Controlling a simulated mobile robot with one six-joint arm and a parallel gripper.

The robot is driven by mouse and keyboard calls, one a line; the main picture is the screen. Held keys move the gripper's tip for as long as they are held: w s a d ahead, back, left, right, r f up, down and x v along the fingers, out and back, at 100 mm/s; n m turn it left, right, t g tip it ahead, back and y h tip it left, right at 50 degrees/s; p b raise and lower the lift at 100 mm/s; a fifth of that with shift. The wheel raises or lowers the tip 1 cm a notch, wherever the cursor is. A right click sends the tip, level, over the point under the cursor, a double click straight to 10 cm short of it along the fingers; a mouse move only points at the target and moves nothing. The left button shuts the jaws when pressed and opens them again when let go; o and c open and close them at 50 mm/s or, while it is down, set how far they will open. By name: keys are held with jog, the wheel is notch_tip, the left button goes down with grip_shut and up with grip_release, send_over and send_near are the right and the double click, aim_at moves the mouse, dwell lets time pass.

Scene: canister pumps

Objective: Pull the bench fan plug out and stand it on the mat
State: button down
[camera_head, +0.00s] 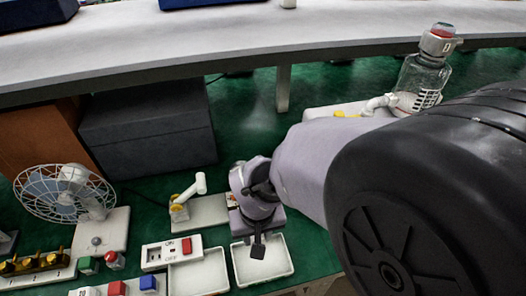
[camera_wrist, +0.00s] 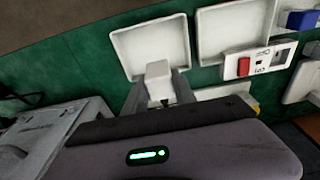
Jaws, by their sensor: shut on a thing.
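My gripper (camera_wrist: 160,92) is shut on a pale grey block (camera_wrist: 158,70), which is at the near edge of a white shallow tray (camera_wrist: 150,38) in the wrist view. I cannot tell for certain that the block is the fan plug, or whether it touches the tray. In the head view my gripper (camera_head: 257,238) is over the same tray (camera_head: 290,268), and my arm hides part of the area. No piece is clearly labelled as the mat.
A second white tray (camera_head: 205,288) lies to the left, beside a switch box with a red rocker (camera_head: 186,246). Red and blue blocks (camera_head: 148,284) stand near the front edge. A dark grey box (camera_head: 148,130) sits behind.

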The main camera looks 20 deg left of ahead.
jog(key=w+d+p, duration=0.1)
jog(key=w+d, duration=0.1)
jog(key=d, duration=0.5)
jog(key=w+d, duration=0.3)
jog(key=d, duration=0.4)
notch_tip(320, 180, down, 10)
jog(key=b, duration=0.8)
jog(key=shift+s+r+b, duration=0.15)
jog(key=shift+r+b, duration=0.05)
jog(key=shift+b, duration=0.2)
jog(key=c, duration=0.9)
grip_release()
